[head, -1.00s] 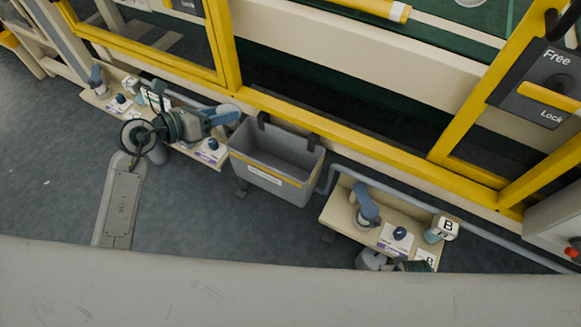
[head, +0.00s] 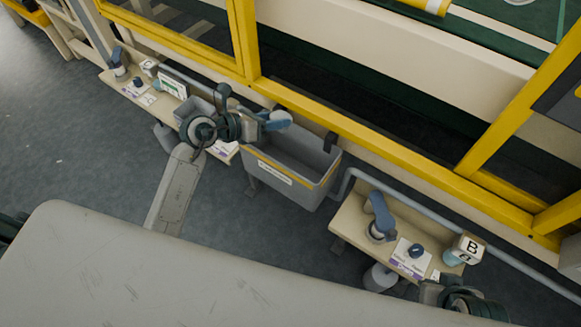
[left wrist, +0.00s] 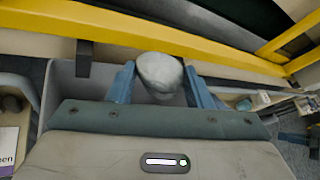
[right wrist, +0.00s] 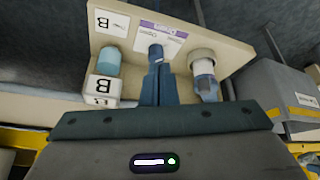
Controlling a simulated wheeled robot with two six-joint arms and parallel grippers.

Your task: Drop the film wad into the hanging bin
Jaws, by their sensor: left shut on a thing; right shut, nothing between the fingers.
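The film wad (left wrist: 160,73) is a pale, rounded lump between the blue fingers of my left gripper (left wrist: 160,85) in the left wrist view. The hanging bin (head: 312,192) is a grey open box with a yellow stripe, hung on the yellow frame. In the head view my left gripper (head: 278,121) is over the bin's back left part. The bin's grey wall (left wrist: 62,88) shows behind the fingers in the left wrist view. My right gripper (right wrist: 157,68) is shut and empty over the right shelf. Its fingertips are close to a dark blue knob (right wrist: 156,51); contact cannot be told.
The right shelf (head: 347,222) carries a blue-handled device (head: 381,217), a card and a lettered cube (head: 468,249). The left shelf (head: 113,77) holds similar items. A yellow frame rail (head: 340,118) runs behind the bin. A grey pipe (head: 430,209) runs behind the right shelf.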

